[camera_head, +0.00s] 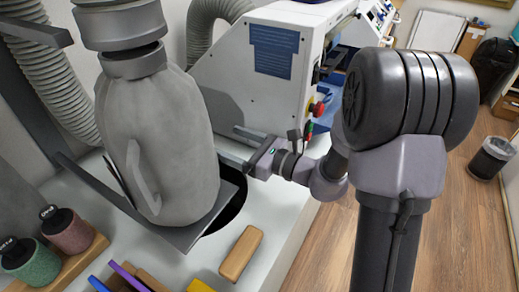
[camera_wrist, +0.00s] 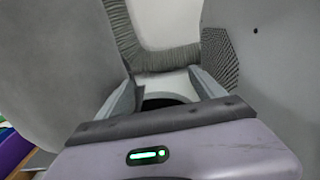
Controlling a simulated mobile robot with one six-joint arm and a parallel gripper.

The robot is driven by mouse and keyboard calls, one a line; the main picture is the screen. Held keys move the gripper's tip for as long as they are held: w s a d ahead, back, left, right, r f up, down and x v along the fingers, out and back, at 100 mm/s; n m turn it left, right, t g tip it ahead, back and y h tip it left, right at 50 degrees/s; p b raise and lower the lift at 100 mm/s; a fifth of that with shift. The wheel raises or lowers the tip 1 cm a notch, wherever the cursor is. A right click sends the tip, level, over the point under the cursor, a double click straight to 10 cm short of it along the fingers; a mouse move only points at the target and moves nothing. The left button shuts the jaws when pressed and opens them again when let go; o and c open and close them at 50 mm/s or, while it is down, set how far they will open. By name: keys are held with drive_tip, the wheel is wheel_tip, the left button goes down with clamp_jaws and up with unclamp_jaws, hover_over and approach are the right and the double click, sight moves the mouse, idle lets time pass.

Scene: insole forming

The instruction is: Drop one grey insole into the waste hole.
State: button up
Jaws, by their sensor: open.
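My gripper (camera_head: 248,160) reaches in from the right, beside the large grey machine body and above the white bench. In the wrist view its two fingers (camera_wrist: 162,84) stand apart with nothing between them. The waste hole (camera_head: 234,207) appears as a dark round opening in the bench, partly covered by the machine's grey base plate. A dark opening, apparently this hole, also shows between the fingers in the wrist view (camera_wrist: 164,102). I cannot make out a grey insole in either view.
The grey machine body (camera_head: 175,120) stands close to the gripper's left. A white and blue machine (camera_head: 255,75) is behind. A bin (camera_head: 492,157) stands on the floor.

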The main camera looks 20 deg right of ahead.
drive_tip(key=p+v, duration=0.3)
drive_tip(key=v, duration=1.2)
drive_tip(key=shift+s+d+r, duration=0.1)
drive_tip(key=shift+s, duration=0.05)
